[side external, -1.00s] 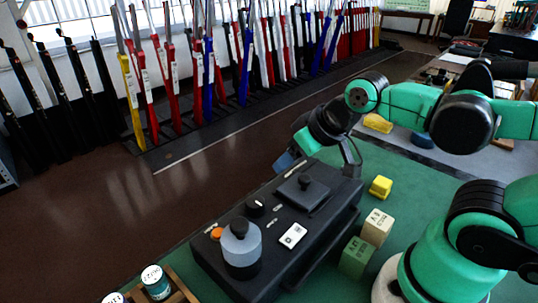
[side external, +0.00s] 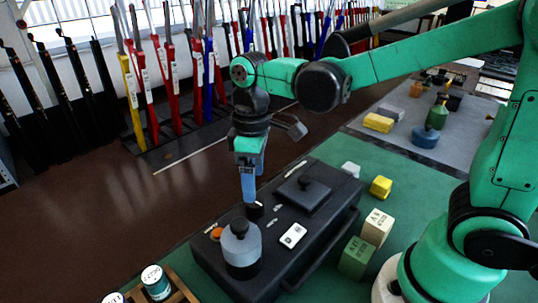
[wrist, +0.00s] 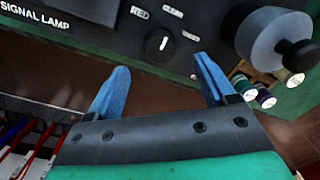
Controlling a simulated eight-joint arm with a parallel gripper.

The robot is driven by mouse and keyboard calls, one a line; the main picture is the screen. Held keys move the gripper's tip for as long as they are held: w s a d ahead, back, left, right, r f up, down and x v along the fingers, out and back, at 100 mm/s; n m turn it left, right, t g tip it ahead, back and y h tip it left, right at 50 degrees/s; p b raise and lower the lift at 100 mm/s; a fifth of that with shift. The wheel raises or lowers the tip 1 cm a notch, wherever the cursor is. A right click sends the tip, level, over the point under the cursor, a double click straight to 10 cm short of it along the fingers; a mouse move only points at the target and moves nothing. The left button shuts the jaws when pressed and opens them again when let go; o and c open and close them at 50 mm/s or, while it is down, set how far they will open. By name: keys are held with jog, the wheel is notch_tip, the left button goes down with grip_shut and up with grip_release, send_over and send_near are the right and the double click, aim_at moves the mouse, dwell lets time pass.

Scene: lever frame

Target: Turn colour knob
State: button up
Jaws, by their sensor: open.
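The colour knob (side external: 255,210) is a small black round knob on top of a dark box (side external: 215,262). In the wrist view the knob (wrist: 158,44) has a short white mark and labels around it, one reading RED (wrist: 140,13). My gripper (side external: 249,198) points down just above the knob in the side view, its blue fingers partly hiding it. In the wrist view my gripper (wrist: 161,66) is open, its two blue fingers well apart. The knob shows between and beyond the fingertips. I see no contact with it.
A grey cylinder with a black top (side external: 241,248) stands close beside the knob. The box also has an orange button (side external: 216,233), a white switch plate (side external: 292,235) and a black-handled square plate (side external: 304,192). Letter blocks (side external: 376,227) and a yellow block (side external: 381,186) lie right of it.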

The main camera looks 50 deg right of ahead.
aim_at(255, 206)
jog(key=shift+s+f, duration=0.1)
jog(key=shift+f, duration=2.2)
grip_shut()
